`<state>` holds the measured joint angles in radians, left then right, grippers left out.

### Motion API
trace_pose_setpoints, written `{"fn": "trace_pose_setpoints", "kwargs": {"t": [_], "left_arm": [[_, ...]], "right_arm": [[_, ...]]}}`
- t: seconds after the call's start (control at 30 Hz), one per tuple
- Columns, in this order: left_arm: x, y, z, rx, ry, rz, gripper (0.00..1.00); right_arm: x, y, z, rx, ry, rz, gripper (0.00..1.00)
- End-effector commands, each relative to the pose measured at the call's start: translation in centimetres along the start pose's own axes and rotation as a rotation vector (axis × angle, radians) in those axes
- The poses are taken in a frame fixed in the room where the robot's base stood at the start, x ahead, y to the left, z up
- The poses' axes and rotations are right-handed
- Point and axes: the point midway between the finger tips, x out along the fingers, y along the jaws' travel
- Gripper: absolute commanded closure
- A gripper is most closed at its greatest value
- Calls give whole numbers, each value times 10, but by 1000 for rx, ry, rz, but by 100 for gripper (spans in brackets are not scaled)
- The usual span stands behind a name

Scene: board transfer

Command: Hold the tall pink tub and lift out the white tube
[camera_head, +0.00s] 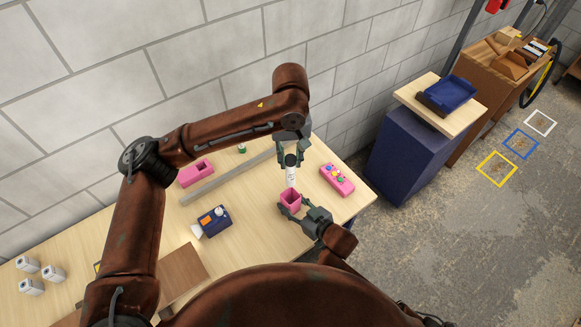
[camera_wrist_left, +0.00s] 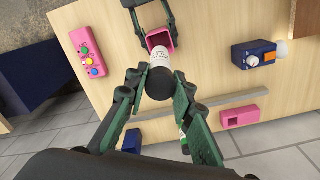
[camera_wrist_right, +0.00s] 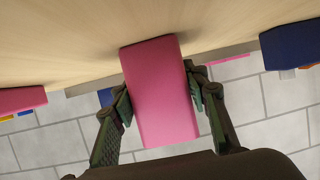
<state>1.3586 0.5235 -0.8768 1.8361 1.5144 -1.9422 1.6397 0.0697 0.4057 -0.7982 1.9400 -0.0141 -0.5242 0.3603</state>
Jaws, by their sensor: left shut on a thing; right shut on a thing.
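The tall pink tub (camera_head: 290,199) stands near the table's right end, its open mouth up; it fills the middle of the right wrist view (camera_wrist_right: 160,95). My right gripper (camera_head: 300,212) is shut on its sides. The white tube (camera_head: 291,177) has a dark cap (camera_wrist_left: 158,84) and dark print on its side. My left gripper (camera_head: 291,158) is shut on the tube near the cap, above the tub. The tube is upright, its lower end at the tub's mouth (camera_wrist_left: 160,39). I cannot tell whether that end is just inside or just clear.
A pink control box with coloured buttons (camera_head: 337,179) lies right of the tub. A blue device (camera_head: 211,222), a low pink block (camera_head: 196,173) and a grey rail (camera_head: 225,178) lie to the left. A small green-topped thing (camera_head: 242,149) is behind the rail.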

Motion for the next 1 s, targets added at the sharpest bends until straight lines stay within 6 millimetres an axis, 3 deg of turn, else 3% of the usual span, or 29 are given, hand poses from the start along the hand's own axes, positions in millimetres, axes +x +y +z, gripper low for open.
{"fn": "trace_pose_setpoints", "kwargs": {"t": [0.33, 0.37, 0.63, 1.0], "left_arm": [[-4, 0, 0, 0, -1, -1, 100], [-4, 0, 0, 0, -1, 0, 100], [-4, 0, 0, 0, -1, 0, 100], [-4, 0, 0, 1, -1, 0, 100]], "right_arm": [[0, 0, 1, 0, -1, 0, 82], [0, 0, 1, 0, -1, 0, 57], [0, 0, 0, 0, -1, 0, 38], [-7, 0, 1, 0, -1, 1, 38]]}}
